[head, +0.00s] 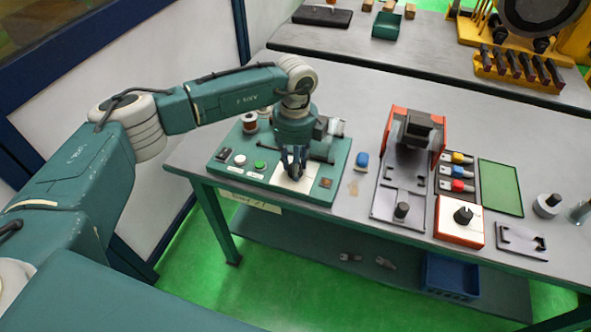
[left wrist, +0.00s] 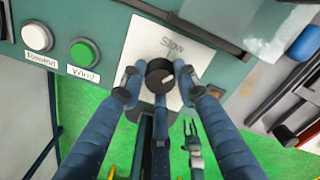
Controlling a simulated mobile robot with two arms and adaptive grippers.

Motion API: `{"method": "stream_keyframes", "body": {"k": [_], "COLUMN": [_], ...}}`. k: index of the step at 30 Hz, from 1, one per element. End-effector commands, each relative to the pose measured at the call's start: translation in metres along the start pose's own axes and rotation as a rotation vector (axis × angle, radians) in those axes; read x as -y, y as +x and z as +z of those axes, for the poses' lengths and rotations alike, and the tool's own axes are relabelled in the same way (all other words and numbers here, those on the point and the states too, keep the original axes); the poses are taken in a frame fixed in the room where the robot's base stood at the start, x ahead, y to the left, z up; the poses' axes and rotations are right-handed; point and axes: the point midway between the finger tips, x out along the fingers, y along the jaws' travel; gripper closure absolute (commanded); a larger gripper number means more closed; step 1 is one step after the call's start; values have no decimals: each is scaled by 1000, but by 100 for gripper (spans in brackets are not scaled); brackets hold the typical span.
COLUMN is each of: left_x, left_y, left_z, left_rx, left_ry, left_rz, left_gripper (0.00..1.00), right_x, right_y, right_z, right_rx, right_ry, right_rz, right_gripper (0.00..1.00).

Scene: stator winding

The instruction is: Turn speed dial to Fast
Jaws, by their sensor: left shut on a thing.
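The speed dial (left wrist: 160,76) is a round black knob on a white plate (left wrist: 190,45) in the left wrist view. The handwritten word "Slow" shows above the knob on the plate. A small pale mark shows on the knob, but I cannot tell exactly which setting it points to. My left gripper (left wrist: 158,88) is shut on the dial, with its blue fingers around the knob. In the head view my left gripper (head: 293,172) points down over the white plate (head: 296,184) on the green panel (head: 222,168) and hides the knob. My right gripper is not in view.
Beside the dial are a white button (left wrist: 37,37) labelled "Rewind" and a green button (left wrist: 84,52) labelled "Wind". A blue object (head: 362,160) lies right of the panel. Further right stand an orange-sided fixture (head: 438,128) and a box with another black knob (head: 463,215).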

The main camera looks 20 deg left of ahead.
Motion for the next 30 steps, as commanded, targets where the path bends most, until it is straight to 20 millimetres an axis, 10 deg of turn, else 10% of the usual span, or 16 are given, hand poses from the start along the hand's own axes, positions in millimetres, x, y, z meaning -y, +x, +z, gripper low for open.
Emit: {"method": "stream_keyframes", "body": {"k": [30], "left_x": [5], "left_y": [-3], "left_z": [5], "left_rx": [16], "left_ry": [849], "left_rz": [-9], "left_gripper": [96], "right_x": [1], "right_y": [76], "right_z": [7], "right_rx": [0], "right_ry": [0], "right_rz": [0], "right_gripper": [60]}}
